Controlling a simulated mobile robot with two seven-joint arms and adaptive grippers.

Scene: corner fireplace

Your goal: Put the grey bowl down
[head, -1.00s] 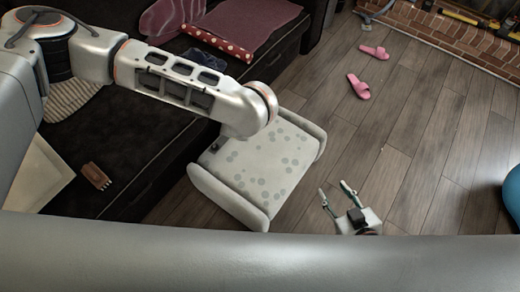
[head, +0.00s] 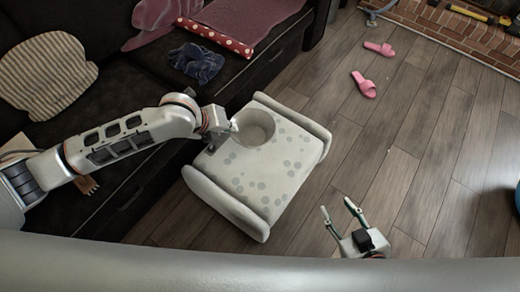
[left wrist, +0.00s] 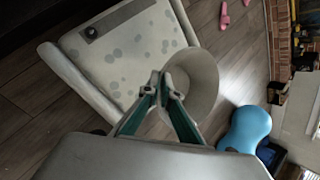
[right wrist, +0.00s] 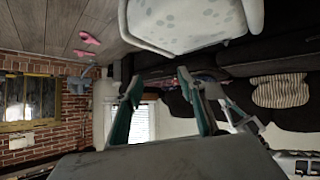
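The grey bowl (head: 257,128) is round, pale and upright, over the far-left part of a spotted white stool top (head: 270,172) in the head view. My left gripper (head: 232,126) is shut on its near-left rim. The left wrist view shows the bowl (left wrist: 195,78) with its wall at the closed fingertips (left wrist: 162,82). There the bowl overlaps the stool's edge (left wrist: 120,55) and the floor, so it appears held above the stool. I cannot see its underside. My right gripper (head: 340,211) is open and empty, right of the stool; its spread fingers (right wrist: 158,85) show in the right wrist view.
A dark sofa (head: 135,100) stands left of the stool, with a striped cushion (head: 47,75) and crumpled blue cloth (head: 197,62). Pink slippers (head: 364,85) lie on the wooden floor. A grey strip-like object (left wrist: 118,20) lies on the stool. Most of the stool top is bare.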

